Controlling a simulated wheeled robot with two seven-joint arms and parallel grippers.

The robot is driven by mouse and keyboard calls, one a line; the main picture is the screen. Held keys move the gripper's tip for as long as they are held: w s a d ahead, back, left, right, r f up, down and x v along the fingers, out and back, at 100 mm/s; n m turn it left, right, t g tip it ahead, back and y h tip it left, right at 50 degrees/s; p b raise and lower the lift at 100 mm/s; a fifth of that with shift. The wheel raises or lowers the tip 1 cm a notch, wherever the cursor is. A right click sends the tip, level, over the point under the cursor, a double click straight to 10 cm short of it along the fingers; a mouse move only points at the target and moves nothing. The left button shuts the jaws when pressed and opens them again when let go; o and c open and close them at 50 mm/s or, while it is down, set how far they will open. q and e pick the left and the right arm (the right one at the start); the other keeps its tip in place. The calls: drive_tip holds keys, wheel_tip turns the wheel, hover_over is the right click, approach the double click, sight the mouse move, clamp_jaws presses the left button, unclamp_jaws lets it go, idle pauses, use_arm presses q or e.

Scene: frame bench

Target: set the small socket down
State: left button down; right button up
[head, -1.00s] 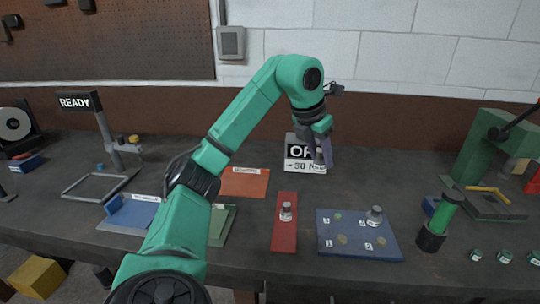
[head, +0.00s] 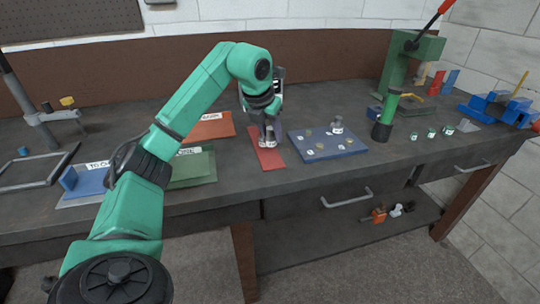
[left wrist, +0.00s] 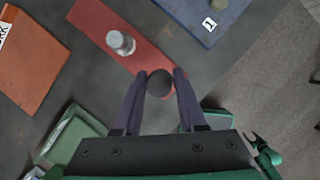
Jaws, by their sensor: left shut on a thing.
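My left gripper (head: 268,138) is over the red mat (head: 268,160). In the left wrist view its two fingers (left wrist: 160,75) are shut on a dark, round-ended thing (left wrist: 160,84), which I take to be the small socket. Only its end shows. A silver socket (left wrist: 120,42) stands on the red mat (left wrist: 150,55) a little beyond the fingertips, apart from the held one in that view. In the head view the gripper overlaps it, and the gap between held socket and mat cannot be told. My right gripper is not in view.
The blue numbered board (head: 312,150) right of the mat carries another silver socket (head: 337,125) and some small discs. A green mat (head: 192,172) and an orange mat (head: 208,128) lie to the left. A green-topped post (head: 384,118) stands right of the board.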

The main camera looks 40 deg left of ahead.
use_arm(q)
wheel_tip(320, 180, down, 5)
drive_tip(key=shift+w, duration=0.1)
drive_tip(key=shift+d+f+b, duration=0.1)
drive_tip(key=shift+f+b, duration=0.2)
drive_tip(key=shift+f, duration=0.2)
drive_tip(key=shift+c, duration=2.4)
unclamp_jaws()
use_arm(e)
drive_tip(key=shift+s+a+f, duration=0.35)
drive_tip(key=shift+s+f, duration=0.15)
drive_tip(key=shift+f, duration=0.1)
